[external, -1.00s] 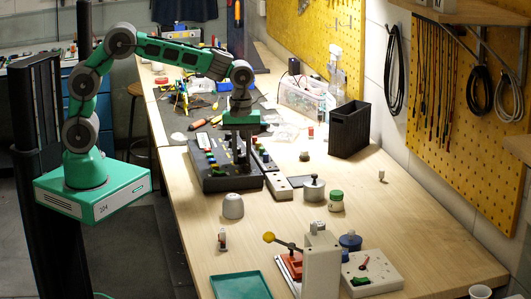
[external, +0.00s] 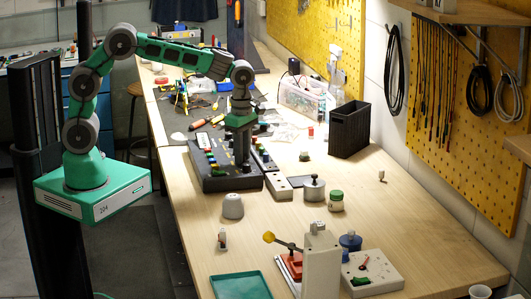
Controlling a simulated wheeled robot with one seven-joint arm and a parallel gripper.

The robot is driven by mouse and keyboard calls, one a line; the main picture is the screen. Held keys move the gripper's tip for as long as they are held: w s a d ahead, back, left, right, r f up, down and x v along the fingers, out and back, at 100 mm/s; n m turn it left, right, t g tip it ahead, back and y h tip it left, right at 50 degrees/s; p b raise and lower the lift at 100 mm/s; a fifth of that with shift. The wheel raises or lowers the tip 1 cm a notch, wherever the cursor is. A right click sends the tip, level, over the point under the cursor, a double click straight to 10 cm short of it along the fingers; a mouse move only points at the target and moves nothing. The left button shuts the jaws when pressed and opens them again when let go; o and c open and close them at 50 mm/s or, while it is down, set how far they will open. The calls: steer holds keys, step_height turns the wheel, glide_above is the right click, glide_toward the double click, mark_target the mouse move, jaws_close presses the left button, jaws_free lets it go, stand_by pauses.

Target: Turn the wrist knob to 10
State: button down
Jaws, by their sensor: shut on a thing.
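A black control box (external: 215,183) with several small coloured knobs and a light label strip stands on the bench, left of the bench's middle. My gripper (external: 243,163) points straight down over the right part of this box, with its fingers low at the box top. It is shut on a knob there, which I take to be the wrist knob; the fingers hide it. The knob's pointer and any numbers around it are too small or covered to read.
A black bin (external: 350,130) stands at the right.

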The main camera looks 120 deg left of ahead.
steer(key=shift+a+r+n, duration=0.1)
steer(key=shift+n, duration=1.8)
steer(key=c, duration=1.2)
jaws_free()
step_height(320, 180, up, 8)
steer(key=shift+f+b, duration=0.15)
steer(key=shift+b, duration=0.4)
